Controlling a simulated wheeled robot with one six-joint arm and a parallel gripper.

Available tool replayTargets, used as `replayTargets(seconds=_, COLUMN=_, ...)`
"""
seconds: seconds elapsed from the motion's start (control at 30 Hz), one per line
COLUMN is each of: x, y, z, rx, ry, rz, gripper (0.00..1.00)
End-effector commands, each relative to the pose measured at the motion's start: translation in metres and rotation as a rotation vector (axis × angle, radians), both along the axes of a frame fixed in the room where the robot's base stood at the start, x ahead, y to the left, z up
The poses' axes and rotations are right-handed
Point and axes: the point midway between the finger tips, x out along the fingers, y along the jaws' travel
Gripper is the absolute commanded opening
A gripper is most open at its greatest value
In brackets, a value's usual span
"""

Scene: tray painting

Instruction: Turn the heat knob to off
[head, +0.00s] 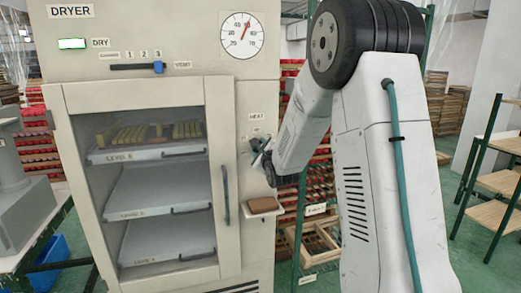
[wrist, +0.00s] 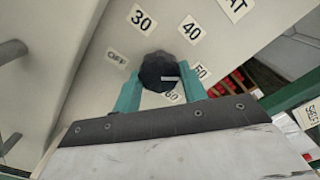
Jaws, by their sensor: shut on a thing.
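The heat knob (wrist: 158,66) is black and round, on the cream dryer front. My gripper (wrist: 159,78) is shut on the knob, with one teal finger on each side. In the head view my gripper (head: 260,153) is at the dryer panel below the HEAT label (head: 257,117); it hides most of the knob there.
The dryer door (head: 225,110) is closed, with trays behind its window and a vertical handle (head: 226,195). A small shelf with a brown block (head: 263,204) juts out below my gripper. Above are a vent slider (head: 158,67), a dial gauge (head: 242,35) and a lit green DRY lamp (head: 72,44).

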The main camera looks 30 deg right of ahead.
Motion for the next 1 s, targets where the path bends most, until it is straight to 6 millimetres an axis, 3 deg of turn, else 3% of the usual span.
replayTargets(seconds=1.0, x=-0.0008, y=-0.0004, z=0.0005, rx=-0.907, ry=0.264, rz=0.001, gripper=0.19)
